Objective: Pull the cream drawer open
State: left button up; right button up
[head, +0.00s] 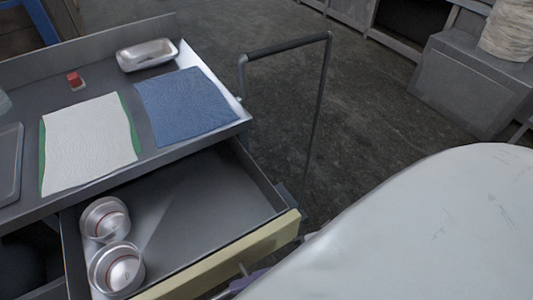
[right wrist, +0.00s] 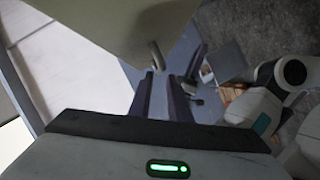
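The cream drawer (head: 222,265) shows in the head view, pulled well out of the grey cart. Its cream front also fills the top of the right wrist view (right wrist: 120,28). A grey handle (right wrist: 155,56) stands out from the front. My right gripper (right wrist: 160,84) has its two dark fingers apart, with their tips close to the end of the handle. I cannot tell whether they touch it. In the head view only a small purple-grey part of this gripper shows at the bottom edge, below the drawer front. My left gripper is not in view.
Two round metal tins (head: 105,219) (head: 117,268) stand in the left of the drawer. On the cart top (head: 95,80) lie a white-and-green cloth (head: 88,143), a blue cloth (head: 186,105), a metal pan (head: 147,54) and a small red item (head: 75,80).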

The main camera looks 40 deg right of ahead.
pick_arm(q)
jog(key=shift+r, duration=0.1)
pick_arm(e)
jog(key=shift+v, duration=1.45)
